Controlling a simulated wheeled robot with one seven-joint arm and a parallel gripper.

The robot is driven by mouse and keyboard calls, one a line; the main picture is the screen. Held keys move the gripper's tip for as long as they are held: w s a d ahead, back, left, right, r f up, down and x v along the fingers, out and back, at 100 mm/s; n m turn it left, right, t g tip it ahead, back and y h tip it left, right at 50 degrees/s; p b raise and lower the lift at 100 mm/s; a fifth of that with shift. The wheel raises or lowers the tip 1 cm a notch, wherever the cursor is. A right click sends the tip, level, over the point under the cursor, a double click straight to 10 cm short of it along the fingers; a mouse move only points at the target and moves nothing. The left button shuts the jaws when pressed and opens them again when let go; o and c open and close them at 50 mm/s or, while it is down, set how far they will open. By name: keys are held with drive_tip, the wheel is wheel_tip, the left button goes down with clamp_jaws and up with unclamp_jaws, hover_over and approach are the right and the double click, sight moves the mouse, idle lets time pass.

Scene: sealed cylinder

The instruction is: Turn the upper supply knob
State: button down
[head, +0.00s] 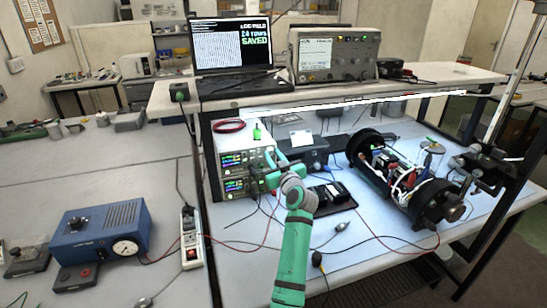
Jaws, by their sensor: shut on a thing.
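Two bench power supplies are stacked under the shelf. The upper supply (241,159) and the lower supply (234,187) both have lit coloured displays. My gripper (272,166) is at the right side of the upper supply's front panel, where it is shut on the upper supply knob. The knob itself is hidden behind the fingers and wrist, so its angle cannot be read. My green arm reaches up to it from the front of the bench.
An opened cylinder (405,180) with exposed electronics lies to the right. A black device (331,194) and loose cables lie near my arm. A laptop (233,45) and an instrument (334,55) stand on the shelf above. A blue box (100,232) sits at left.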

drive_tip(key=shift+r, duration=0.1)
drive_tip(key=m, duration=0.5)
drive_tip(key=shift+r+m, duration=0.1)
drive_tip(key=shift+m, duration=0.3)
drive_tip(key=m, duration=0.6)
drive_tip(key=shift+w+d+m, duration=0.1)
drive_tip(key=shift+m, duration=0.2)
drive_tip(key=m, duration=1.1)
drive_tip(key=shift+d, duration=0.1)
drive_tip(key=c, duration=1.5)
unclamp_jaws()
drive_tip(key=shift+f, duration=0.25)
drive_tip(key=shift+c, duration=0.2)
